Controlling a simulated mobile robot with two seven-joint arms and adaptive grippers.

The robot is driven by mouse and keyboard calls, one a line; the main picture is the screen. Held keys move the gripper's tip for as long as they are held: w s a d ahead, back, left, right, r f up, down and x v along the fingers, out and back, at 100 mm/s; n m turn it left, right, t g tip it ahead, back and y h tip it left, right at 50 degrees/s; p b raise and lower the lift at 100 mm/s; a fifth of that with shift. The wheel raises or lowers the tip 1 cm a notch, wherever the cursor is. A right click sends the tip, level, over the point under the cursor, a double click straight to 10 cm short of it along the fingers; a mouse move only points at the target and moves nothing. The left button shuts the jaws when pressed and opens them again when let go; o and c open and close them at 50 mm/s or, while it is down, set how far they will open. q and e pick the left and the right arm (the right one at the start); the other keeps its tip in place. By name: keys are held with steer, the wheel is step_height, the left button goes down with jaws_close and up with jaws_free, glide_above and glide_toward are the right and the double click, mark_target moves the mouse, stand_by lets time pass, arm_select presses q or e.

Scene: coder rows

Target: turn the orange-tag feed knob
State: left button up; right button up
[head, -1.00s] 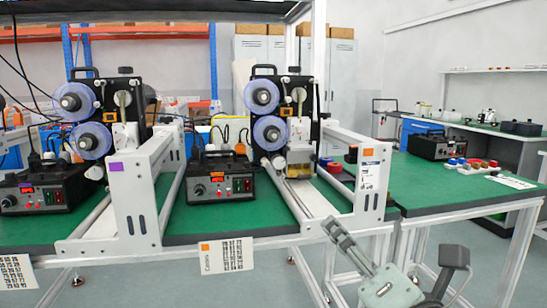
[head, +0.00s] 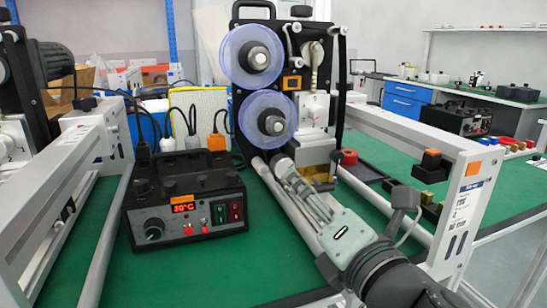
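The black control box (head: 186,212) stands on the green bench, with a small orange tag (head: 180,199) above its red display. A round dark knob (head: 154,229) is at the left of its front panel. The printing machine (head: 290,85) behind it carries two purple film reels and a small orange tag. My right gripper (head: 283,165) reaches from the lower right, its grey fingers pointing up and left at the machine's lower front, to the right of the box. It appears apart from the knob; its finger gap is not clear. My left gripper is not in view.
White frame rails flank the box; the right end plate (head: 466,205) bears an orange tag. A red tape roll (head: 348,157) and small blocks lie on the bench at right. Cables and plugs (head: 190,143) stand behind the box. Green surface is clear before the box.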

mark_target(285, 169)
steer(key=x, duration=0.7)
steer(key=shift+r, duration=0.1)
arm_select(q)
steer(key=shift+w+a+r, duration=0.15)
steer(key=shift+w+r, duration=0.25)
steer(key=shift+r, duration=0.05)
arm_select(e)
steer(key=shift+w+a, duration=0.25)
steer(key=shift+w, duration=0.4)
steer(key=c, duration=1.1)
steer(key=shift+c, duration=0.2)
steer(key=shift+m, duration=0.3)
